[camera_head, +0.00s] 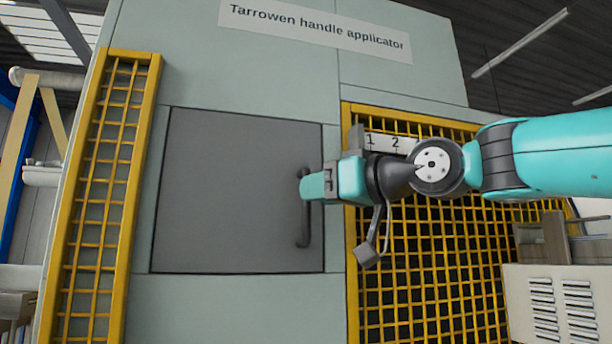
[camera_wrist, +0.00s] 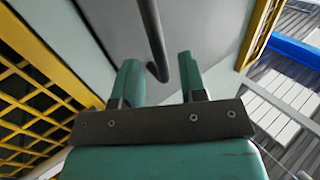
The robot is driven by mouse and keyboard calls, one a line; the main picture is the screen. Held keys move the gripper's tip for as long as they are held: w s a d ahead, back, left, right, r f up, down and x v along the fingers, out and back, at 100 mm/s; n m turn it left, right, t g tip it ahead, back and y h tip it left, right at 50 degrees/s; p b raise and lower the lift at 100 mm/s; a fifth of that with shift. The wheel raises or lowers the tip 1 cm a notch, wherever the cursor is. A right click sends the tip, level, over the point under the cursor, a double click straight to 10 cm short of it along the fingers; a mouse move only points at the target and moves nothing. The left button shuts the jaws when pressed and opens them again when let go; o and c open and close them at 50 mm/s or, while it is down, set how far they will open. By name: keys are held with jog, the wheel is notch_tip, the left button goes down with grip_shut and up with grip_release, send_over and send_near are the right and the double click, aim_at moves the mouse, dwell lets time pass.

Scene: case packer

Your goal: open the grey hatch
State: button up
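The grey hatch (camera_head: 230,195) is a square panel in the pale machine front and looks flush with its frame. Its dark upright bar handle (camera_head: 304,230) is near the hatch's right edge. My gripper (camera_head: 310,187) is at the handle's upper part and hides some of it. In the wrist view, my gripper (camera_wrist: 159,75) is open, with a teal finger on each side. The handle (camera_wrist: 153,35) runs down to a bent end in the gap between the fingertips, with space visible on both sides. I cannot tell how deep it sits between them. The hatch also shows there (camera_wrist: 205,35).
Yellow mesh guards stand left (camera_head: 100,200) and right (camera_head: 440,270) of the hatch. A sign (camera_head: 315,27) reads "Tarrowen handle applicator". A numbered plate (camera_head: 390,143) is partly behind my wrist. A pale vented box (camera_head: 560,305) is at the lower right.

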aim_at(306, 233)
jog(key=shift+p+x, duration=0.55)
jog(key=shift+x, duration=1.1)
jog(key=shift+c, duration=0.3)
grip_shut()
